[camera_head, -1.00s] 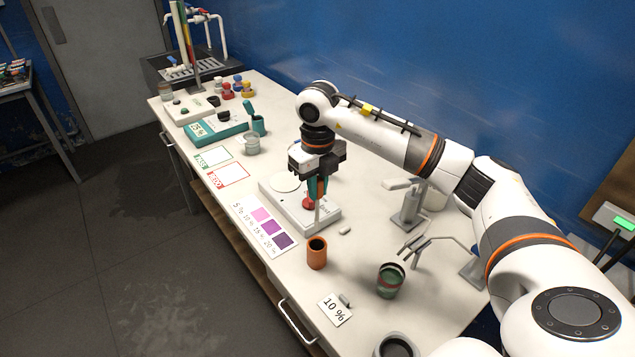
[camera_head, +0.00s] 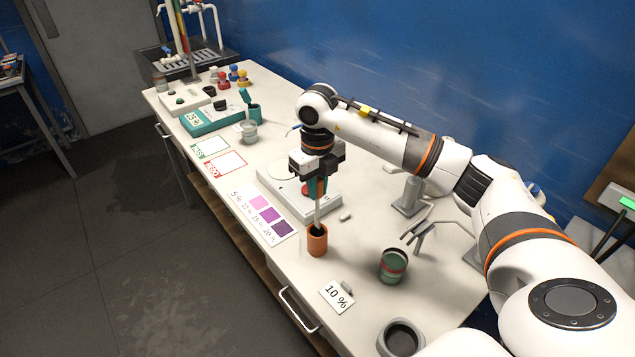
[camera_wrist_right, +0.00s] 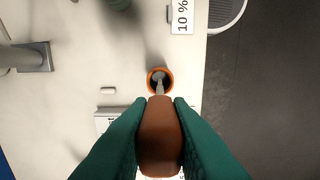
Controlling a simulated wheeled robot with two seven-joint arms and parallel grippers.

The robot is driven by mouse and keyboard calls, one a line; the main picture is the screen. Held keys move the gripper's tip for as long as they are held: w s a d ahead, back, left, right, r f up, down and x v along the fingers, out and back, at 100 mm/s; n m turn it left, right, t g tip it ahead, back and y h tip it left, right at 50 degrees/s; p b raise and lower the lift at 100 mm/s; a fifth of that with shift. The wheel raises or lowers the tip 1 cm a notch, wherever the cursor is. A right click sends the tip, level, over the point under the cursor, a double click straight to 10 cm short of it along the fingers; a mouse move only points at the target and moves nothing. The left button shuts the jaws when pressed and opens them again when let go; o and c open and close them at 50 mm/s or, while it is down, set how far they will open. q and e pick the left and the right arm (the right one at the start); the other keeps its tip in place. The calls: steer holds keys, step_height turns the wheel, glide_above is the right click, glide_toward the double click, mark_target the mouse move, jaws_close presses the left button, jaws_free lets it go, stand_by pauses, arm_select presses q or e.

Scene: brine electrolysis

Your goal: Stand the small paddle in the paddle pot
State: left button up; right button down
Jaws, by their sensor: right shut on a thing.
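The small paddle has a brown handle (camera_wrist_right: 160,136) and a pale shaft (camera_head: 317,213). My right gripper (camera_head: 317,187) is shut on the handle, with its green fingers on both sides in the right wrist view. The paddle hangs about upright, and its lower end is at the mouth of the orange-brown paddle pot (camera_head: 317,243). In the right wrist view the paddle's end overlaps the opening of the pot (camera_wrist_right: 150,80). How deep the end reaches is hidden. My left gripper is not in view.
A green jar with a red band (camera_head: 393,266) and a 10 % card (camera_head: 337,296) stand near the pot. A white stirrer plate (camera_head: 325,203) lies behind it. A grey clamp stand (camera_head: 418,232) is to the right. The table's front edge is close on the left.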

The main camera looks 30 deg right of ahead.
steer(key=shift+f+b, duration=2.4)
steer(key=shift+f, duration=1.15)
steer(key=c, duration=1.3)
jaws_free()
steer(key=shift+o, duration=0.2)
step_height(320, 180, up, 12)
steer(key=shift+r+b, duration=0.1)
steer(key=shift+b, duration=0.6)
